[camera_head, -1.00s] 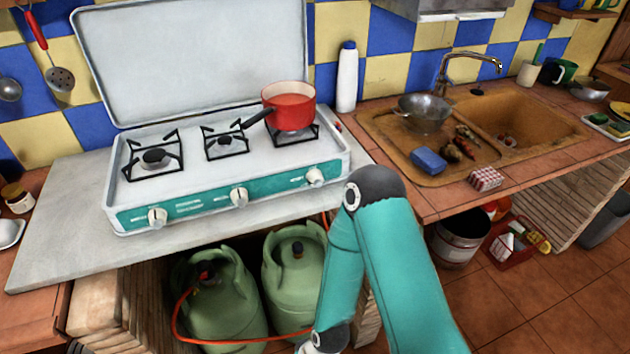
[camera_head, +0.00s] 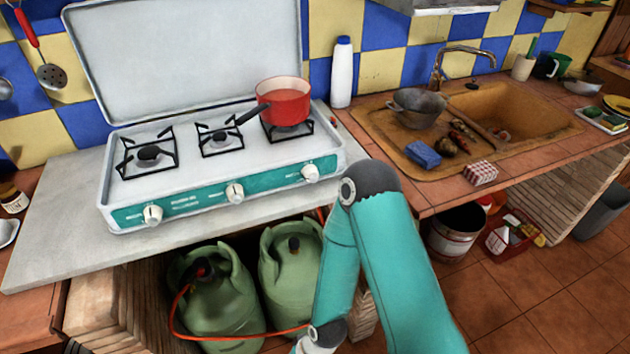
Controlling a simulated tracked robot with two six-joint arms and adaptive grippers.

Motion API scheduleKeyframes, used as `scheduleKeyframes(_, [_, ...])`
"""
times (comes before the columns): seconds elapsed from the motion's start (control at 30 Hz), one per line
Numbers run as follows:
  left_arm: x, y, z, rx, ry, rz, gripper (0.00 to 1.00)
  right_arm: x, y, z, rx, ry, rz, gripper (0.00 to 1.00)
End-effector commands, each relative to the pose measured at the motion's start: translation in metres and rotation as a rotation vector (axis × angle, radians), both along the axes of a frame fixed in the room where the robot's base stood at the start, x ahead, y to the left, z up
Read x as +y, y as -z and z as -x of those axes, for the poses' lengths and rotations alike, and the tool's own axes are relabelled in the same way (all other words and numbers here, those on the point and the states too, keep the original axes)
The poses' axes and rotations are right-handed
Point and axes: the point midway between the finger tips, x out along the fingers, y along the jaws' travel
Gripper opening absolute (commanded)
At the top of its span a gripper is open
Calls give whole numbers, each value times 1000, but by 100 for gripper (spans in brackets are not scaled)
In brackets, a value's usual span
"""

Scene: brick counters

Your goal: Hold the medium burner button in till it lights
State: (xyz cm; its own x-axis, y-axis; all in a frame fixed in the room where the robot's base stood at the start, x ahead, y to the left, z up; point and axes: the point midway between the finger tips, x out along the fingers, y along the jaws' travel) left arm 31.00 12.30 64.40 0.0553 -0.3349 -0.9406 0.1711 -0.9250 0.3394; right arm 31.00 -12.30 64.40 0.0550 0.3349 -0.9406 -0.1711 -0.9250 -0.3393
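The three-burner gas stove (camera_head: 190,180) stands on the counter with its lid raised. Its teal front panel has three white knobs: left (camera_head: 152,214), middle (camera_head: 235,193) and right (camera_head: 310,172). The burners are left (camera_head: 148,153), middle (camera_head: 219,137) and right, the right one under a red pot (camera_head: 284,101). No flame shows on the left or middle burner. I cannot tell which is the medium burner. My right arm is at lower centre, in front of the counter, its gripper below the frame. My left gripper is not in view.
Two green gas cylinders (camera_head: 220,300) with an orange hose stand under the counter. A white bottle (camera_head: 341,72) is right of the stove. The sink (camera_head: 520,112), a colander (camera_head: 417,108) and a blue sponge (camera_head: 424,154) are farther right.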

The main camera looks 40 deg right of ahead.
Motion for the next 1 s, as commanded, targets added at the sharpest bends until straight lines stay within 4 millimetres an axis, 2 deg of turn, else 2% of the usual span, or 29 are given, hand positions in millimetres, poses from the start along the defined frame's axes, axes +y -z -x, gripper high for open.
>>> scheduleKeyframes(0.03, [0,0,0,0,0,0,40,0,0,0,0,0,0,39])
scheduleKeyframes(0.27, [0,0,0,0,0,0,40,0,0,0,0,0,0,1])
scheduleKeyframes(1.0, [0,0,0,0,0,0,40,0,0,0,0,0,0,0])
